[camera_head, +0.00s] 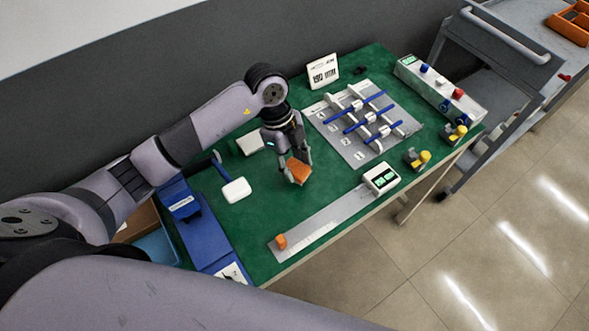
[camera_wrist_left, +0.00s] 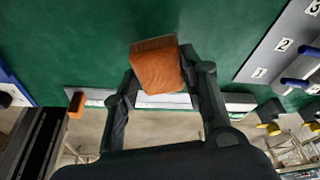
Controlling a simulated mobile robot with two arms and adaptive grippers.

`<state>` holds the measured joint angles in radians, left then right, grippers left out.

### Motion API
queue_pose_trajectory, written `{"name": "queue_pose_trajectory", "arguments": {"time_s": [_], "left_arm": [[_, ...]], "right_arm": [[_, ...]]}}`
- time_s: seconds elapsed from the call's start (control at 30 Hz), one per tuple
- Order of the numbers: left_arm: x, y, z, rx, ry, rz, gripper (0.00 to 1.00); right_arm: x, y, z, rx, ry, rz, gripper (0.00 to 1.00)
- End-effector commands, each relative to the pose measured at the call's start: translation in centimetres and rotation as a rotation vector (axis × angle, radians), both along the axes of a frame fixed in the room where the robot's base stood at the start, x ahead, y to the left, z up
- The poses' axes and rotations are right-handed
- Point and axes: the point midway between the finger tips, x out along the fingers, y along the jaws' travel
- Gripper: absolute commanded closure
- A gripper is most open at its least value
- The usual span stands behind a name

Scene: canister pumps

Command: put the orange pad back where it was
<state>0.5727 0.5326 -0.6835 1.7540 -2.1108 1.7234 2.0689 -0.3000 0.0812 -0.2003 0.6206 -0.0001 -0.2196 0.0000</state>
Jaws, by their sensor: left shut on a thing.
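The orange pad (camera_head: 299,171) is a small block between the fingertips of my left gripper (camera_head: 298,172), over the green table mat. In the left wrist view the pad (camera_wrist_left: 157,69) sits slightly tilted between the two dark fingertips of the gripper (camera_wrist_left: 162,76), which is shut on it. How high it is above the mat is hard to tell. A second orange block (camera_head: 281,241) stands at the near left end of a long grey metal strip (camera_head: 322,222). It also shows in the left wrist view (camera_wrist_left: 76,105). My right gripper is not in view.
A grey board with blue-handled fittings (camera_head: 363,122) and a white sign (camera_head: 323,71) stand beyond the gripper. A small display box (camera_head: 381,178) sits at the strip's far end. A white block (camera_head: 237,190) and blue tray (camera_head: 205,232) are left. Green mat (camera_head: 259,213) is bare between them.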

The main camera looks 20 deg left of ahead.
Motion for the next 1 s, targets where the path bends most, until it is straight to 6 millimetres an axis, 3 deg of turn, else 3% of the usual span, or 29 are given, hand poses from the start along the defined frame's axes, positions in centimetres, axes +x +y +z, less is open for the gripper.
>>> {"name": "queue_pose_trajectory", "arguments": {"time_s": [0.2, 0.57, 0.6, 0.9, 1.0], "left_arm": [[-0.1, 0.0, -3.2, -0.001, 0.005, 0.001, 0.83], [-0.1, 0.0, -3.7, 0.001, 0.002, 0.0, 0.83], [-0.1, 0.0, -3.7, 0.001, 0.002, -0.001, 0.6], [-0.1, 0.0, -3.7, 0.001, 0.002, 0.0, 0.41], [-0.1, 0.0, -3.6, 0.001, 0.002, 0.0, 0.41]], "right_arm": [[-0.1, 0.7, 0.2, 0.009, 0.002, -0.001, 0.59], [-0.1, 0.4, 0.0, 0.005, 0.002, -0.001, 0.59], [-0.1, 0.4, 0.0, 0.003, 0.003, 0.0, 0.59], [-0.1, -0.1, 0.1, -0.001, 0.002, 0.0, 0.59], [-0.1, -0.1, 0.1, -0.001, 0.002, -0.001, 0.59]]}}
